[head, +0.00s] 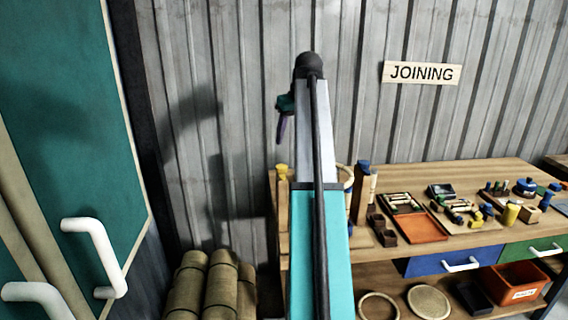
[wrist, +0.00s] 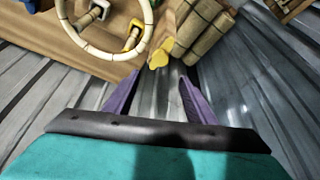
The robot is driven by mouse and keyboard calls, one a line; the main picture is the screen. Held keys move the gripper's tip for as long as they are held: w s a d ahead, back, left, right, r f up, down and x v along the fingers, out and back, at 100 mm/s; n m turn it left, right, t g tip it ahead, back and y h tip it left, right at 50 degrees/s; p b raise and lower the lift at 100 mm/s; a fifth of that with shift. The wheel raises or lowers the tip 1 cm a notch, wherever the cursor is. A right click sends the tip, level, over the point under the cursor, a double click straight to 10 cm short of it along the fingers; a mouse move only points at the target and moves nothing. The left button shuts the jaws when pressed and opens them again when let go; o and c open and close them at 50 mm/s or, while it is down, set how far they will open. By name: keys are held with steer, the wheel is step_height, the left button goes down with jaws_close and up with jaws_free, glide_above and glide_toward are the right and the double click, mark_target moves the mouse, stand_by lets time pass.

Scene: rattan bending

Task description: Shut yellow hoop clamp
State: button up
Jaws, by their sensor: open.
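In the wrist view a pale rattan hoop (wrist: 65,35) lies over the wooden bench top. A yellow clamp (wrist: 132,38) with a pale part sits at the hoop's inner right side; I cannot tell whether it is open or shut. A separate yellow knob (wrist: 159,58) tops a wooden post just outside the hoop; it also shows at the bench's left end in the head view (head: 282,168). My gripper (wrist: 155,92) is open and empty, its purple fingers apart, short of the knob in the picture. In the head view my gripper (head: 281,125) hangs above the bench's left end, and my arm hides most of the hoop.
The bench (head: 490,185) holds an orange tray (head: 418,229), small jars and tools. A blue-topped post (head: 362,190) stands right of my arm. Rattan bundles (head: 205,285) stand on the floor at left, beside a green door (head: 70,90). A corrugated wall is behind.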

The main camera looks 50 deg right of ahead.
mark_target(282, 166)
steer(key=shift+f, duration=0.1)
steer(key=shift+p+x, duration=1.95)
steer(key=shift+x, duration=4.9)
steer(key=c, duration=1)
steer(key=shift+d, duration=0.2)
steer(key=shift+c, duration=0.2)
steer(key=shift+a, duration=0.15)
